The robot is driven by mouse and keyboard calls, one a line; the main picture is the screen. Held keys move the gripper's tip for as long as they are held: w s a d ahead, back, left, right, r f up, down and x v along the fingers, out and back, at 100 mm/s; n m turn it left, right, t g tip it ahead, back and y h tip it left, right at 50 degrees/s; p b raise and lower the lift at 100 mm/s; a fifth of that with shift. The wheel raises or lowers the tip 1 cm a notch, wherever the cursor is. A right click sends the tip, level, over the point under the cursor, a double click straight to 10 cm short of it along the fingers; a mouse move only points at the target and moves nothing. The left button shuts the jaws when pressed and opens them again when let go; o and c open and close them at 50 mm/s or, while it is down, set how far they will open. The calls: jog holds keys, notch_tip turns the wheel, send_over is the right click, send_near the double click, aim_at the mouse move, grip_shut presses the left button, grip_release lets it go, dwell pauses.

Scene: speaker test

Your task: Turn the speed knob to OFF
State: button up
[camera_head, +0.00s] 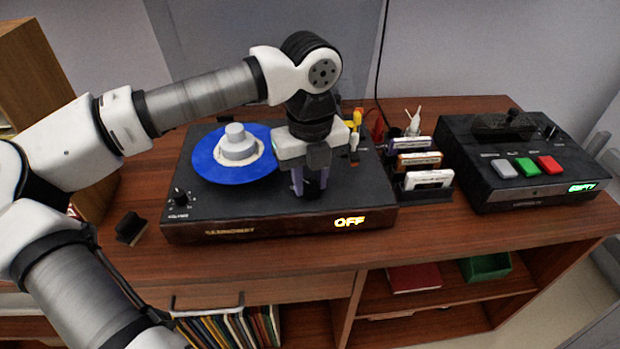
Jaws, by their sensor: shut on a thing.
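A black turntable box (240,212) with a blue disc (210,160) sits on the wooden desk. My gripper (311,191) points down over the front right of its top. The fingers are shut on a small dark knob (313,195), taken to be the speed knob. The gripper and its fingers hide most of the knob, so its pointer and markings cannot be read. A lit display (350,222) on the turntable's front reads OFF. Another knob (180,196), with a volume label, is at the left of the top.
A cassette machine (520,160) with grey, green and red buttons and a green display stands at the right. A rack of several cassettes (428,180) stands between it and the turntable. A small black block (130,228) lies at the left. Shelves are below.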

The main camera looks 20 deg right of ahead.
aim_at(311, 184)
jog(key=o, duration=1)
notch_tip(311, 184, up, 14)
jog(key=shift+f, duration=0.1)
jog(key=shift+s, duration=0.1)
dwell(0.4)
